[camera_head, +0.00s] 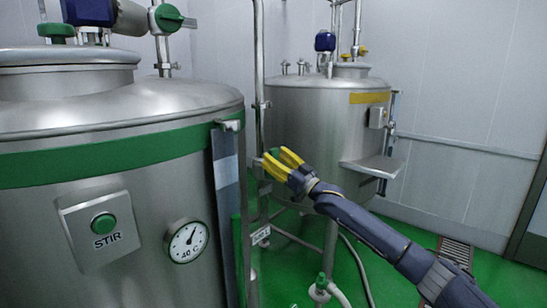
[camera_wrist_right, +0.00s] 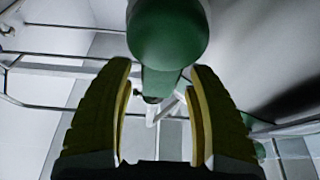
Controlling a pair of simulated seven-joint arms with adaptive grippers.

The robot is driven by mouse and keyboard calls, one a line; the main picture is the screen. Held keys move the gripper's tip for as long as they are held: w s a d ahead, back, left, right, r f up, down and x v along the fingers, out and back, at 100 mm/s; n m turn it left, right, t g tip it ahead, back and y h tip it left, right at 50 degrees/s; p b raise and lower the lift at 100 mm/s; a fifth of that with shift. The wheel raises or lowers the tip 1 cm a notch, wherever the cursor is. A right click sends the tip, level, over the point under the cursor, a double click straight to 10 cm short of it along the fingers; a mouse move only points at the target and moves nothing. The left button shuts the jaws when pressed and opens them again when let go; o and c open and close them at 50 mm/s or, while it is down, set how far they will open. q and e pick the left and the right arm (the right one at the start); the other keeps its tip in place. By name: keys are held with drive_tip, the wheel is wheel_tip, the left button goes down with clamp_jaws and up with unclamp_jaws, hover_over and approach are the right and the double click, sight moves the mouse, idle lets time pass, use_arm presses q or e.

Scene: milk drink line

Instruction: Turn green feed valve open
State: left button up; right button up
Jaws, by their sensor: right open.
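A green valve handle (camera_head: 276,152) shows between and just behind the yellow fingers of my right gripper (camera_head: 277,157), by the pipework between the two tanks. In the right wrist view a rounded dark green knob (camera_wrist_right: 168,38) fills the top middle, with a narrower green part (camera_wrist_right: 160,83) below it. My right gripper (camera_wrist_right: 160,72) is open there, one finger on each side of the narrower part, with gaps visible. I cannot tell whether either finger touches it. The rest of the valve is hidden. My left gripper is not in view.
A large steel tank (camera_head: 150,110) with a green band, STIR button (camera_head: 104,223) and dial (camera_head: 187,241) stands at left. A smaller tank (camera_head: 305,115) stands behind. Another green valve (camera_head: 169,18) is at top left. Hoses (camera_head: 347,250) cross the green floor (camera_head: 285,280).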

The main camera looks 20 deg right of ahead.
drive_tip(key=v, duration=1.1)
drive_tip(key=shift+s, duration=0.2)
